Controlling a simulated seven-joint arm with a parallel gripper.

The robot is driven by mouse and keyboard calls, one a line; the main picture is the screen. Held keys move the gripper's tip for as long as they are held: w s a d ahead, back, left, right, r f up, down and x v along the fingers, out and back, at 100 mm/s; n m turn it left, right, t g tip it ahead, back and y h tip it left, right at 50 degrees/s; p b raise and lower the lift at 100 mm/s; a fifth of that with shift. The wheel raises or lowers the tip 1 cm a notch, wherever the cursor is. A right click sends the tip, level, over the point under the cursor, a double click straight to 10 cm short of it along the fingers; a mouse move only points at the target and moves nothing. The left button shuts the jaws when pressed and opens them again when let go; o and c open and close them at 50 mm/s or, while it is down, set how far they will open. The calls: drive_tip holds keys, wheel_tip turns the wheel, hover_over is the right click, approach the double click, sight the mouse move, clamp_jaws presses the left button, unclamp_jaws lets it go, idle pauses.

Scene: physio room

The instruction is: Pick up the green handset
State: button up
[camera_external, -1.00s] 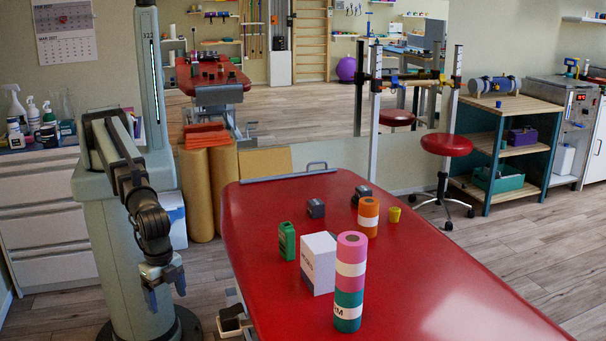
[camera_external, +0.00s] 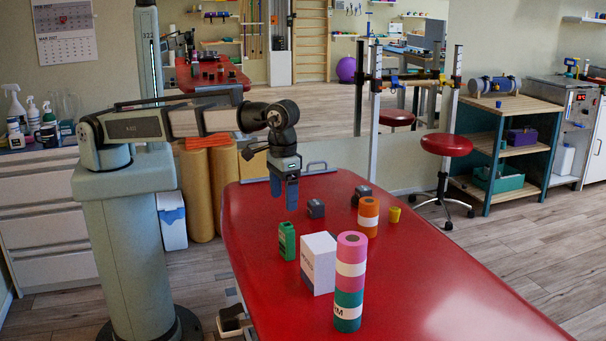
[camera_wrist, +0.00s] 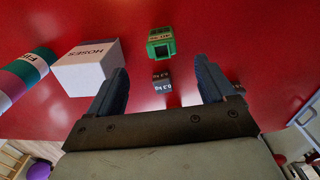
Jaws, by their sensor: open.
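The green handset (camera_external: 287,241) stands upright near the left edge of the red table, just left of a white box. In the wrist view the green handset (camera_wrist: 161,48) shows top centre, beyond my fingertips, with a dark opening or face towards me. My gripper (camera_external: 285,200) points down above the table's far left part, behind and above the handset and apart from it. In the wrist view my gripper (camera_wrist: 160,68) is open, with nothing held between its two blue fingers.
A white box (camera_external: 318,263), a striped roll stack (camera_external: 349,283), an orange roll (camera_external: 368,217), a yellow cup (camera_external: 394,214) and a small dark block (camera_external: 316,208) stand on the red table (camera_external: 450,290). The block, marked 0.3 kg, shows between the fingertips in the wrist view (camera_wrist: 161,80). The table's right side is clear.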

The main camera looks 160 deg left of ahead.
sight(287, 238)
drive_tip(key=shift+s+a+f, duration=0.1)
drive_tip(key=shift+a+f, duration=0.05)
wheel_tip(287, 238, down, 8)
drive_tip(key=shift+f, duration=0.1)
drive_tip(key=shift+a+f, duration=0.2)
drive_tip(key=shift+f, duration=2.35)
drive_tip(key=c, duration=1.1)
drive_tip(key=shift+r, duration=0.1)
